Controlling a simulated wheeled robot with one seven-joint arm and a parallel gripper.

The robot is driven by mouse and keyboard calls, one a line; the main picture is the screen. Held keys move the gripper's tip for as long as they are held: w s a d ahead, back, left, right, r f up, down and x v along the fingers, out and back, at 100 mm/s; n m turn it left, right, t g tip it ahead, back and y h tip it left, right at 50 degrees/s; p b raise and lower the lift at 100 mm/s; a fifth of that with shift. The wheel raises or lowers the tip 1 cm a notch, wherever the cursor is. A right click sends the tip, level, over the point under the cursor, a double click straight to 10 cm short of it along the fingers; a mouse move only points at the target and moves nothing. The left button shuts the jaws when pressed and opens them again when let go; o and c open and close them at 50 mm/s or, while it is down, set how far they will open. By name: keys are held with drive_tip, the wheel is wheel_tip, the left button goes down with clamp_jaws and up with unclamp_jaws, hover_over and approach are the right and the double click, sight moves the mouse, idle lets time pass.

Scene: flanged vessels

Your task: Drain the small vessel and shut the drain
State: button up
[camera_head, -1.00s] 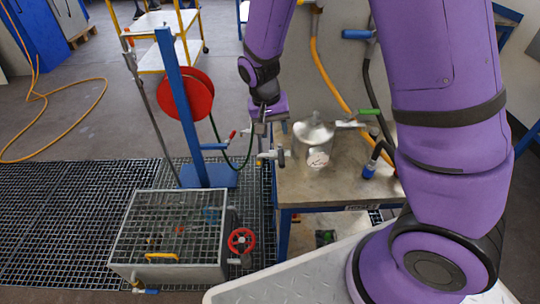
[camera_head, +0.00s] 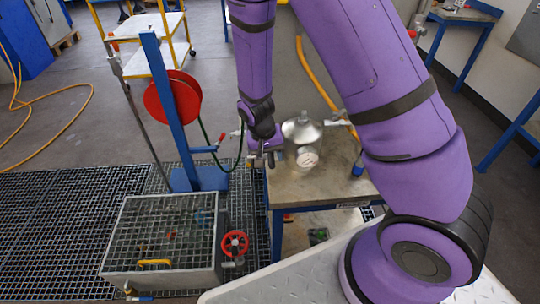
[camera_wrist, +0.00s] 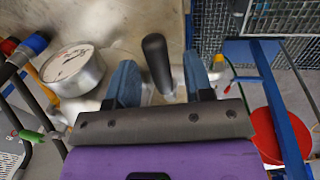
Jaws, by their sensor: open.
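The small vessel (camera_head: 301,132) is a silver flanged pot on the bench top, with a round gauge (camera_head: 308,159) on its front. The gauge also shows in the wrist view (camera_wrist: 72,68). My gripper (camera_head: 264,158) is low at the vessel's left side, by the bench's left edge. In the wrist view my gripper (camera_wrist: 160,82) is open, with its two blue fingers on either side of a black lever handle (camera_wrist: 156,60). Gaps show between the handle and both fingers. The valve body under the handle is mostly hidden, as is any flow from it.
A grated metal box (camera_head: 165,240) with a red handwheel (camera_head: 235,243) stands on the floor grating at left. A blue post (camera_head: 170,110) with a red reel (camera_head: 172,97) and a green hose stands behind it. The steel bench (camera_head: 335,180) has hoses at its back.

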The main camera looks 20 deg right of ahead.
drive_tip(key=shift+c, duration=0.2)
clamp_jaws()
drive_tip(key=shift+a, duration=0.1)
drive_tip(key=w+a+m, duration=0.1)
drive_tip(key=w+m, duration=0.1)
drive_tip(key=m, duration=0.3)
drive_tip(key=w+a+m+g+y, duration=0.1)
drive_tip(key=w+m, duration=0.2)
drive_tip(key=m, duration=0.2)
drive_tip(key=w+a+m+y, duration=0.1)
drive_tip(key=w+a+m, duration=0.1)
drive_tip(key=m, duration=0.4)
drive_tip(key=shift+w+a+g, duration=0.1)
drive_tip(key=shift+w+g, duration=0.2)
drive_tip(key=shift+w, duration=0.2)
drive_tip(key=shift+w+d+m+y, duration=0.2)
drive_tip(key=shift+w+m+y, duration=0.3)
drive_tip(key=shift+m, duration=0.6)
drive_tip(key=shift+w, duration=0.1)
